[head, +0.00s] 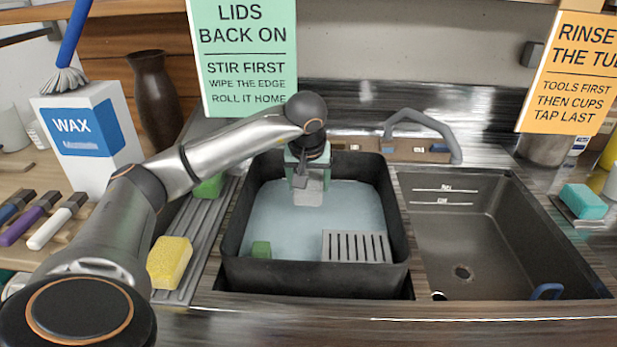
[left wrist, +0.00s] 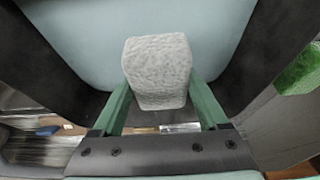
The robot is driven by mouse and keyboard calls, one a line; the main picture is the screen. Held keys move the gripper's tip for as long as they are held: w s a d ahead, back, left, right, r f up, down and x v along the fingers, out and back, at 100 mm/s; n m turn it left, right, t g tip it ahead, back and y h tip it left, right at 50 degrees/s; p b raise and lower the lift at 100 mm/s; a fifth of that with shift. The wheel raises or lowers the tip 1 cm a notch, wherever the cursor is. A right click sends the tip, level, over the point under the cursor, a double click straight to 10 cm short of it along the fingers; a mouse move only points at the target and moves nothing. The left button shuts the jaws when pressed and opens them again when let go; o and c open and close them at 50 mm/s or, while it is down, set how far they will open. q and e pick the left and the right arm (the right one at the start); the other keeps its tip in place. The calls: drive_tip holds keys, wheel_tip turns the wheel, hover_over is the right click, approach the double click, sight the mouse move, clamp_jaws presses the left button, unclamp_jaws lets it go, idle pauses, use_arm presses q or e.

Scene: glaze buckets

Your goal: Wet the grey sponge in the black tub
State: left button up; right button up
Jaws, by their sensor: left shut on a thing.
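The grey sponge (head: 307,196) is held between the fingers of my left gripper (head: 308,178), over the back part of the black tub (head: 232,243). The left wrist view shows the grey sponge (left wrist: 158,70) between the two green fingers, with my left gripper (left wrist: 158,92) shut on it. The tub holds pale blue water (head: 285,220), which lies behind the sponge in the wrist view. I cannot tell whether the sponge's lower end touches the water. My right gripper is in neither view.
A green block (head: 261,250) and a slotted grey rack (head: 357,246) are in the tub. A yellow sponge (head: 170,262) and a green sponge (head: 208,187) lie on the ribbed board to the left. An empty sink (head: 480,240) is right; a faucet (head: 425,125) stands behind.

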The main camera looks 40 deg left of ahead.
use_arm(q)
wheel_tip(320, 180, down, 8)
drive_tip(key=b, duration=0.4)
drive_tip(key=shift+f, duration=0.15)
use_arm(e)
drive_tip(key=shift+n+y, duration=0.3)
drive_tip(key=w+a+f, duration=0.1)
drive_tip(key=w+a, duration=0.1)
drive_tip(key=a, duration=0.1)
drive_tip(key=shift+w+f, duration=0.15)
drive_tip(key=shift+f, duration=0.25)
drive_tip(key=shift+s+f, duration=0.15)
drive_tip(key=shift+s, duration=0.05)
